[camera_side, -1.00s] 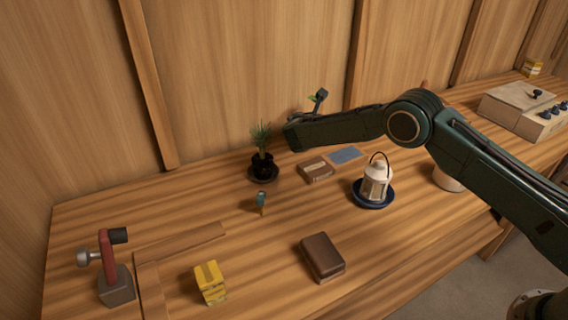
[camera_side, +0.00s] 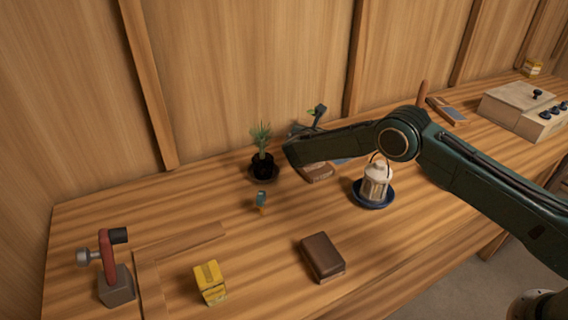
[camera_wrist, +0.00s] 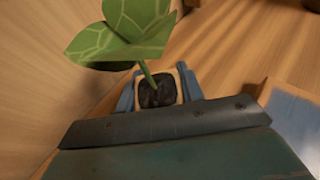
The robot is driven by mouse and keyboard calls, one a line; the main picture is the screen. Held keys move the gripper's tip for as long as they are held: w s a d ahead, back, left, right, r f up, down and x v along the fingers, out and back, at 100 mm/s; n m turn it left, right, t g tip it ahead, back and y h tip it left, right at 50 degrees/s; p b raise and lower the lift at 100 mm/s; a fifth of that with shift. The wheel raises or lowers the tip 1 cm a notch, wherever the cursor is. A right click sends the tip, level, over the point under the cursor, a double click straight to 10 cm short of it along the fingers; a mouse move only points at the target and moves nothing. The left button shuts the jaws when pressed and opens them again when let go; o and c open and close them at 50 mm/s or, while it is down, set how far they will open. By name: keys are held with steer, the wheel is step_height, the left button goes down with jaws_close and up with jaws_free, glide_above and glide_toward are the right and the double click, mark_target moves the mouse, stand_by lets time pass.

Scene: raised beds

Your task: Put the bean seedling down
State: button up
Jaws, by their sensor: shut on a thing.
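The bean seedling (camera_wrist: 125,30) has broad green leaves and a thin stem in a small pale pot (camera_wrist: 158,90) of dark soil. In the wrist view, my gripper (camera_wrist: 160,92) is shut on the pot, one blue-grey finger on each side. In the side view, only a bit of the seedling's green leaf (camera_side: 311,112) shows above my arm, near the back wall. The pot and fingers are hidden there behind my arm, so I cannot tell whether the pot touches the bench.
A spiky potted plant (camera_side: 262,150) stands on a dark saucer left of my arm. A white lantern-like feeder (camera_side: 375,185) stands in a blue dish. The wooden wall is close behind.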

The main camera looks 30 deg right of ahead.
steer(key=o, duration=1.1)
steer(key=shift+f, duration=0.1)
steer(key=shift+a+r, duration=0.1)
steer(key=shift+r, duration=0.1)
steer(key=v, duration=1.2)
